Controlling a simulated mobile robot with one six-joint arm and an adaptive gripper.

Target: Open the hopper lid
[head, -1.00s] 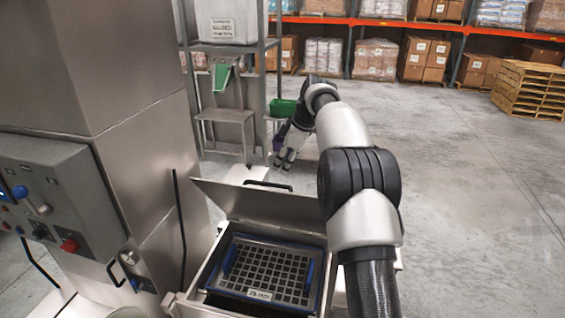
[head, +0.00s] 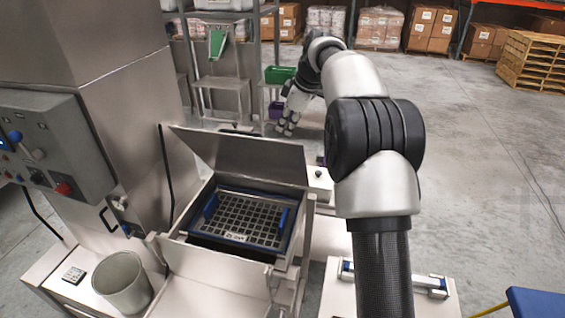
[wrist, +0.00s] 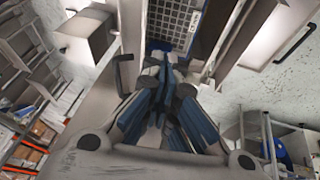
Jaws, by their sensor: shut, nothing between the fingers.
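The hopper lid (head: 240,155) is a flat metal panel that stands raised at the back of the hopper (head: 168,262) in the head view. The hopper's mouth is uncovered and shows a dark grid (head: 246,219) with a blue frame. The grid also shows at the top of the wrist view (wrist: 174,22). My gripper (head: 285,130) is beyond the lid, up and to the right of it in the head view, apart from it. In the wrist view my gripper's fingers (wrist: 162,62) are together with nothing between them.
A control panel (head: 45,140) on a steel column stands at the left. A grey bucket (head: 122,285) stands beside the hopper. Open floor lies to the right.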

